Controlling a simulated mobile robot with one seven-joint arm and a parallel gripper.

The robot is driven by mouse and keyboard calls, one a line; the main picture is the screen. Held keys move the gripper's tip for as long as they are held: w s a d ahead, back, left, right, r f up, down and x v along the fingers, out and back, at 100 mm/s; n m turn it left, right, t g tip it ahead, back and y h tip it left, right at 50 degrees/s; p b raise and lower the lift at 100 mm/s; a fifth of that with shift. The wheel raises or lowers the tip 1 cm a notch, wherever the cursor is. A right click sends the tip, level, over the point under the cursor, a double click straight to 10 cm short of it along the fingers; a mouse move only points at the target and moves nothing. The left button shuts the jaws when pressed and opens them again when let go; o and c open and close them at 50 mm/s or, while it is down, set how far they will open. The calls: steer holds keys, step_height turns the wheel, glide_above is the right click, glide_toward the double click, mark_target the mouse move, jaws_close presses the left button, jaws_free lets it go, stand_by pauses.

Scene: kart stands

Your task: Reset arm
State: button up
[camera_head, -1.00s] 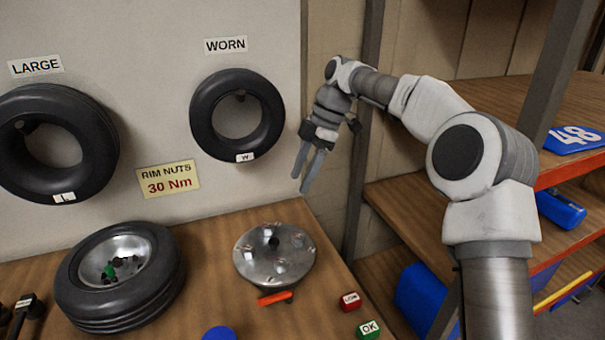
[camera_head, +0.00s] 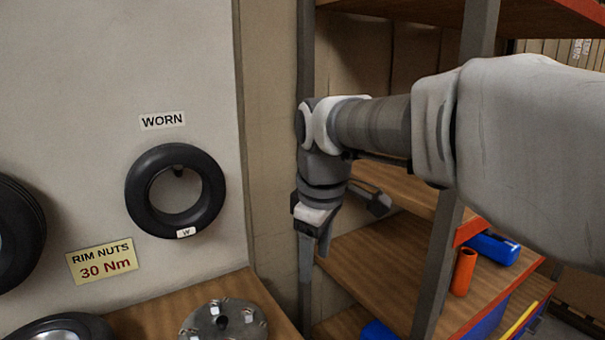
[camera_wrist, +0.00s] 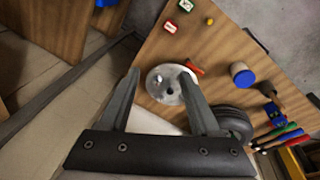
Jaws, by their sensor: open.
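My gripper (camera_head: 314,245) hangs fingers down in front of the gap between the wall board and the shelf rack, to the right of the workbench. In the wrist view my gripper (camera_wrist: 163,88) has its two fingers apart with nothing held between them. The bench with a round metal hub plate (camera_wrist: 172,84) lies beyond the fingertips, and the plate shows through the gap. My arm reaches in from the right in the head view.
A worn tyre (camera_head: 176,191) hangs on the board. The shelf rack (camera_head: 385,262) with its upright post (camera_head: 440,265) stands close to my arm; an orange cylinder (camera_head: 463,271) sits on it. A wheel (camera_head: 58,328) lies on the bench (camera_head: 145,318).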

steer(key=s+d+f+m+t, duration=0.1)
steer(key=s+d+f+m, duration=0.1)
steer(key=s+d+m, duration=0.4)
steer(key=s+d+f+m+t, duration=0.2)
steer(key=s+d+m, duration=0.3)
steer(key=s, duration=0.5)
steer(key=shift+s+d+f+m, duration=0.2)
steer(key=shift+d+f+m, duration=0.15)
steer(key=shift+f+m, duration=0.2)
